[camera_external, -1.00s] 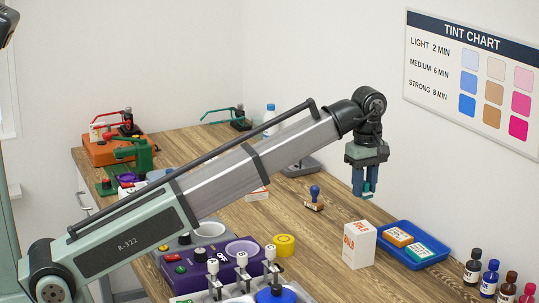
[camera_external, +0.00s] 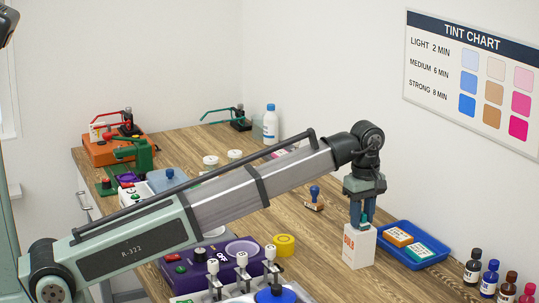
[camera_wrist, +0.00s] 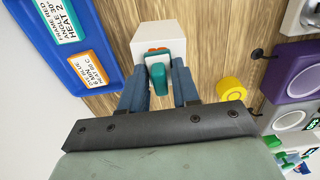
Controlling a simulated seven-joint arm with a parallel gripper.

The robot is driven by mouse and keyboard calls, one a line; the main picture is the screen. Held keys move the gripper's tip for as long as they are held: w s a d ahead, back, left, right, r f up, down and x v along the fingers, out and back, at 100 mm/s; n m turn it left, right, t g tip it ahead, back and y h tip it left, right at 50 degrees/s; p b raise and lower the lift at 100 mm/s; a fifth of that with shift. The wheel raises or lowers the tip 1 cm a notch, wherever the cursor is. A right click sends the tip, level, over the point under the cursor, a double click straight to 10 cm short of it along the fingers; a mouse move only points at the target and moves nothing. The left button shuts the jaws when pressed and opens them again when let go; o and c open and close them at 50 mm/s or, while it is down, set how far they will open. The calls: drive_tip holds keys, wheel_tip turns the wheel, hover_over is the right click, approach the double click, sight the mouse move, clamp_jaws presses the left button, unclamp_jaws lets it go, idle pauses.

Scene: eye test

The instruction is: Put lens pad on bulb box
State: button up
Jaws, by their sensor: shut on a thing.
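The bulb box (camera_external: 359,248) is a white upright carton with orange lettering, standing on the wooden table left of the blue tray. My gripper (camera_external: 362,222) points straight down right over the box. It is shut on a small teal piece, which I take to be the lens pad (camera_wrist: 159,77); it also shows between the fingers in the external view (camera_external: 366,217). In the wrist view the box (camera_wrist: 160,30) lies just beyond the fingertips, with the pad overlapping its near edge. I cannot tell whether the pad touches the box top.
A blue tray (camera_external: 429,259) with an orange and a teal labelled packet sits right of the box. Small bottles (camera_external: 489,279) stand at the lower right. A yellow ring (camera_external: 284,245), a purple heater unit (camera_external: 205,272) and a stamp (camera_external: 314,199) are to the left.

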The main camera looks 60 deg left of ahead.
drive_tip(key=shift+f, duration=0.15)
drive_tip(key=o, duration=1)
wheel_tip(320, 180, up, 12)
drive_tip(key=shift+r, duration=0.2)
